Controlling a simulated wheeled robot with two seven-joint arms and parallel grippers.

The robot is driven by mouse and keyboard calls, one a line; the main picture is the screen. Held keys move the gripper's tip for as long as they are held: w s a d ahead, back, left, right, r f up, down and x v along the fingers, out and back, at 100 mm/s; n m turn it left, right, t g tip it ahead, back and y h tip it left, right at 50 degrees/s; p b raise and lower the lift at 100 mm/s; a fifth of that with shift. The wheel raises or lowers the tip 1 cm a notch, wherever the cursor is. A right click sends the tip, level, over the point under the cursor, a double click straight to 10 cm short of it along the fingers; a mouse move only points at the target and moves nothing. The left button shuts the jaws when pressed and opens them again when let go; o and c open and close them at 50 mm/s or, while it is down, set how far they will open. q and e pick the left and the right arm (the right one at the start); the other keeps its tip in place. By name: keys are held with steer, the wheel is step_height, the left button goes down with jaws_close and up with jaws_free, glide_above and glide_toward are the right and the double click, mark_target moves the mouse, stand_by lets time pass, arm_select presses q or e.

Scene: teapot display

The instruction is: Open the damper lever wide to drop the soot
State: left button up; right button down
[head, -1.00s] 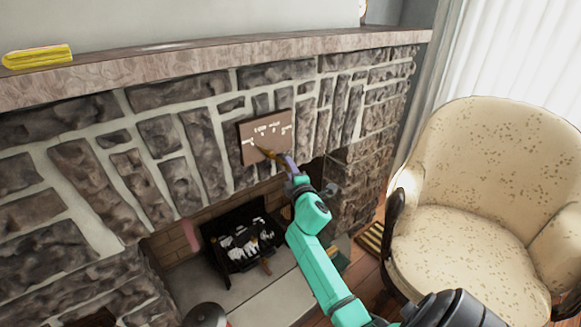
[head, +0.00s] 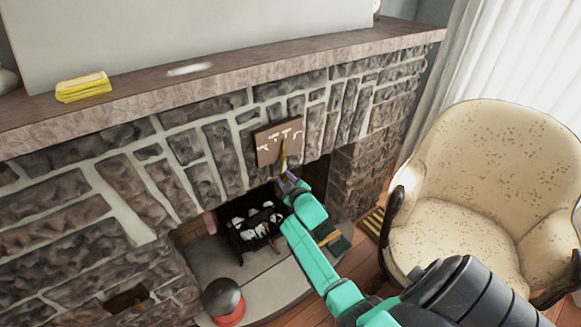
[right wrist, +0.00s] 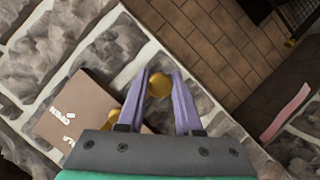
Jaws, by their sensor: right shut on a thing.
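The damper plate (head: 279,143) is a brown panel with white markings on the stone front above the fireplace opening. The brass damper lever (head: 283,156) hangs from it, pointing roughly down. My right gripper (head: 287,177) is at the lever's lower end. In the right wrist view, the purple fingers (right wrist: 160,88) are shut on the lever's round brass knob (right wrist: 159,84); part of the plate (right wrist: 85,110) shows to the left. A dark grate (head: 255,228) with black and white pieces sits in the opening below. My left gripper is not in view.
A patterned cream armchair (head: 440,210) stands close to my right arm. A grey and red round object (head: 224,300) is on the pale hearth (head: 275,285). A folded yellow cloth (head: 83,87) lies on the mantel (head: 215,85). The stone wall fills the left.

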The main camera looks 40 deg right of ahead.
steer(key=shift+a+r+m+g+y+p, duration=0.1)
steer(key=shift+a+r+m+y+p, duration=0.25)
steer(key=shift+a+m+y+p, duration=0.75)
steer(key=shift+a+r+m+g+y+p, duration=0.15)
steer(key=shift+a+r+m+p, duration=0.4)
steer(key=shift+p, duration=1.15)
steer(key=shift+a+r+m+g+y+p, duration=0.1)
steer(key=shift+a+r+m+y+p, duration=0.1)
steer(key=shift+a+m+y+p, duration=0.9)
steer(key=shift+d+h+p, duration=0.3)
steer(key=shift+d+h, duration=0.15)
steer(key=c, duration=0.6)
jaws_free()
steer(key=p+v, duration=0.1)
steer(key=v, duration=1.3)
steer(key=shift+s+p, duration=0.25)
steer(key=shift+p, duration=0.05)
